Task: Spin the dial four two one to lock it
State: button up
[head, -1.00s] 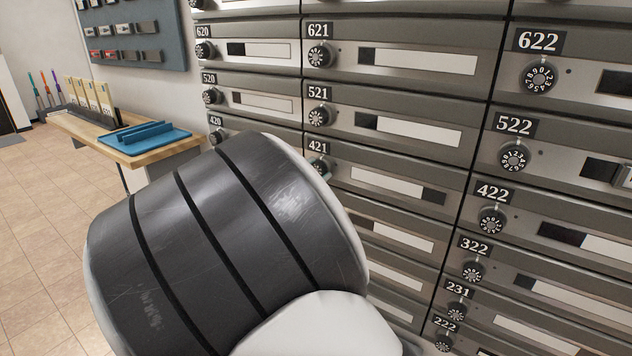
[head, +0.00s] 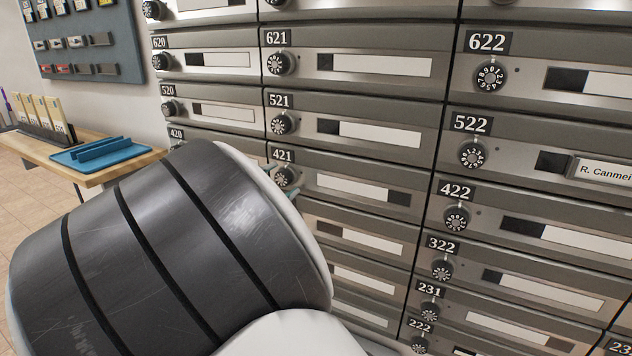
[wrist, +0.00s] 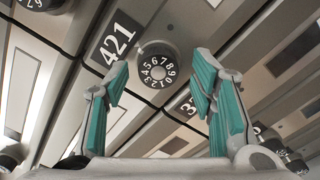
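The 421 dial (head: 285,176) is a round black knob with white digits, just below the 421 label (head: 283,155) on its grey mailbox door. In the wrist view the dial (wrist: 158,70) faces me beyond my fingertips, with the 421 label (wrist: 116,38) to its left. My gripper (wrist: 160,75) is open, with one teal-padded finger on each side of the dial in the picture. I see no contact between the pads and the dial. In the head view teal fingertips show beside the dial, and my arm hides the rest of the gripper.
Neighbouring dials 521 (head: 282,124) and 422 (head: 456,218) stick out from the mailbox wall above and to the right. A wooden shelf (head: 98,178) with a blue tray (head: 112,153) is at the left. A key board (head: 85,45) hangs on the wall behind it.

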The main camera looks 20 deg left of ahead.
jog(key=s, duration=1.2)
jog(key=shift+a, duration=0.45)
